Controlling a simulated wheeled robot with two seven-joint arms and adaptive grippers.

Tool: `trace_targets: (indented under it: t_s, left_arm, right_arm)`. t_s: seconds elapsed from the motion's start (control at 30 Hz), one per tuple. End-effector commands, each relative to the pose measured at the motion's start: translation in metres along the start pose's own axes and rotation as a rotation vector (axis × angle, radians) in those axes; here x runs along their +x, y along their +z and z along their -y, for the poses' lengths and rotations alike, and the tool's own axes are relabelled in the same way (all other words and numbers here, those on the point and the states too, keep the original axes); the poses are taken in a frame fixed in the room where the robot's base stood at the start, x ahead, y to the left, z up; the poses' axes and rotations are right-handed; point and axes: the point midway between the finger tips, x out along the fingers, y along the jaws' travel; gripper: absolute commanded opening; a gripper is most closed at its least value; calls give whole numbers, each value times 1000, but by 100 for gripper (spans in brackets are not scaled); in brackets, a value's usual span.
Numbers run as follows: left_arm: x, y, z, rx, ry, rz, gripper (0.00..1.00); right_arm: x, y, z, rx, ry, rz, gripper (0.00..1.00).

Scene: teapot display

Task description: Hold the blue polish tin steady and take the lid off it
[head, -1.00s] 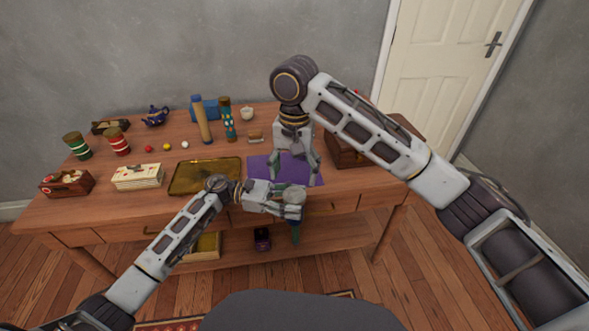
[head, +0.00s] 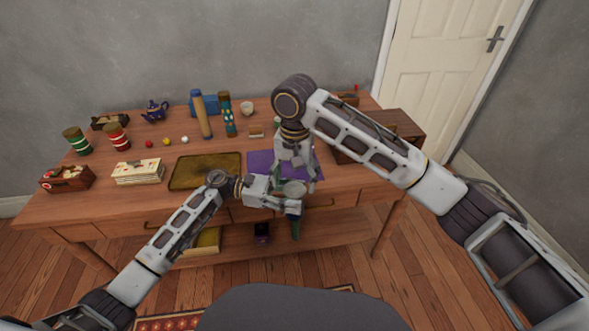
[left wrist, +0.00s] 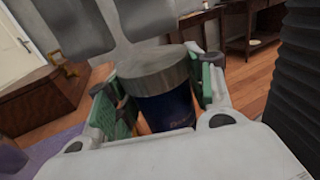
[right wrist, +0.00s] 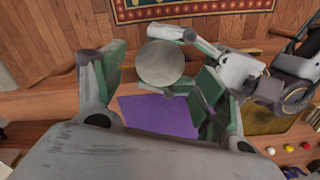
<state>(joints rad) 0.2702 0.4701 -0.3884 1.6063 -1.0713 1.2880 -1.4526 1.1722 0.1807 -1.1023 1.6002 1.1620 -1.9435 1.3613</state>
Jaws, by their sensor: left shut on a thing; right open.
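The blue polish tin (left wrist: 166,112) stands upright between the green-padded fingers of my left gripper (left wrist: 160,98), which is shut on its dark blue body. Its grey metal lid (left wrist: 153,68) is on top; the lid also shows as a pale disc in the head view (head: 294,188) and the right wrist view (right wrist: 160,63). My left gripper (head: 284,201) holds the tin in front of the table's front edge. My right gripper (head: 296,186) comes down from above, open, with its fingers apart on either side of the lid; contact with it cannot be told.
The wooden table (head: 110,193) carries a purple cloth (head: 262,160) and a brass-coloured tray (head: 206,171) behind the grippers. A wooden box (head: 345,148) stands right of the cloth. Canisters, a teapot (head: 155,110) and small balls are farther left. A lower shelf (head: 335,225) lies below.

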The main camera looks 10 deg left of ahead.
Motion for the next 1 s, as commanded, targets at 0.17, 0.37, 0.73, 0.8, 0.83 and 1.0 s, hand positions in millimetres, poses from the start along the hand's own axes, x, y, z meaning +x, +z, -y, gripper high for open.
trace_targets:
  t_s: [0.17, 0.37, 0.73, 0.8, 0.83, 1.0]
  left_arm:
    - [0, 1, 0, 1, 0, 1, 0]
    - [0, 1, 0, 1, 0, 1, 0]
    - [0, 1, 0, 1, 0, 1, 0]
    - [0, 1, 0, 1, 0, 1, 0]
    - [0, 1, 0, 1, 0, 1, 0]
    - [0, 1, 0, 1, 0, 1, 0]
  right_arm:
    - [20, 0, 0, 0, 0, 1, 72]
    - [32, 0, 0, -1, 0, 1, 72]
    - [34, 0, 0, -1, 0, 0, 72]
    - [34, 0, 0, -1, 0, 0, 63]
    - [34, 0, 0, -1, 0, 0, 60]
    - [34, 0, 0, -1, 0, 0, 38]
